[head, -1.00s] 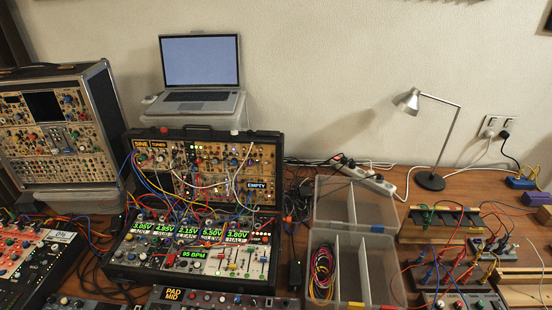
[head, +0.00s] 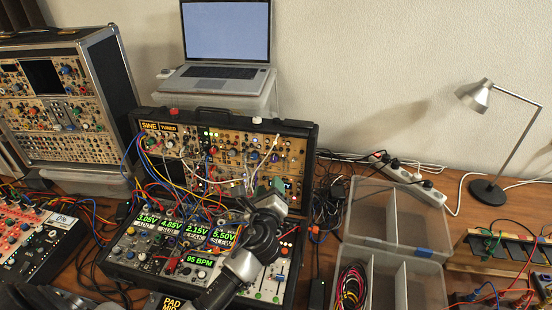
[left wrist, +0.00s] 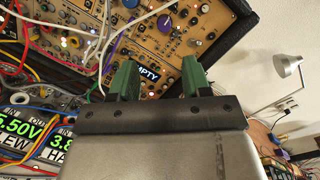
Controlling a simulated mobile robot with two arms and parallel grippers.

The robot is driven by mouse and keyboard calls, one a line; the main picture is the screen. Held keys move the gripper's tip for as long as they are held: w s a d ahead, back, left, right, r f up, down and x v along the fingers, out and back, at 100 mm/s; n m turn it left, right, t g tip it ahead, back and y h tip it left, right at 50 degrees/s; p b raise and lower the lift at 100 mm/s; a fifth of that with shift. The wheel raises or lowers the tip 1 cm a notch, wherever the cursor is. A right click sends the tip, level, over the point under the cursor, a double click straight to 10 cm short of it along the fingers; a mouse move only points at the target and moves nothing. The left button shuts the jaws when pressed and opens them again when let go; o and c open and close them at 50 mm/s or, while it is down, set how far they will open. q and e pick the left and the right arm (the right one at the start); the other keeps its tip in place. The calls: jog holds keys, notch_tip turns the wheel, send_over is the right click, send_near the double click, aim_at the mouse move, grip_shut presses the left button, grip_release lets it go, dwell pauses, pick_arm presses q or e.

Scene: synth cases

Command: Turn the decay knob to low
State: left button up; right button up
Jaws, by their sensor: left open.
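The open synth case (head: 308,140) stands in the middle of the head view, with knobs and patch cables in its upright back panel and displays in its lower panel. No label reading decay is legible, so I cannot tell which knob it is. My left gripper (head: 270,185) is in front of the right part of the back panel and hides some of it. My right gripper is not in view.
Patch cables (left wrist: 62,50) hang close to the left of the gripper. A laptop (head: 226,40) stands behind the case. Clear bins (head: 372,195) and a lamp (head: 478,95) are to the right. A second synth case (head: 100,80) stands at the left.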

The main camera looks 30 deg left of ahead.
aim_at(273, 161)
pick_arm(q)
jog(key=x, duration=0.4)
jog(key=r+p+x, duration=0.1)
jog(key=x, duration=0.2)
jog(key=shift+x, duration=0.9)
jog(key=shift+w, duration=0.25)
jog(key=shift+w+a, duration=0.1)
jog(key=shift+w, duration=0.1)
jog(key=shift+c, duration=0.7)
grip_shut()
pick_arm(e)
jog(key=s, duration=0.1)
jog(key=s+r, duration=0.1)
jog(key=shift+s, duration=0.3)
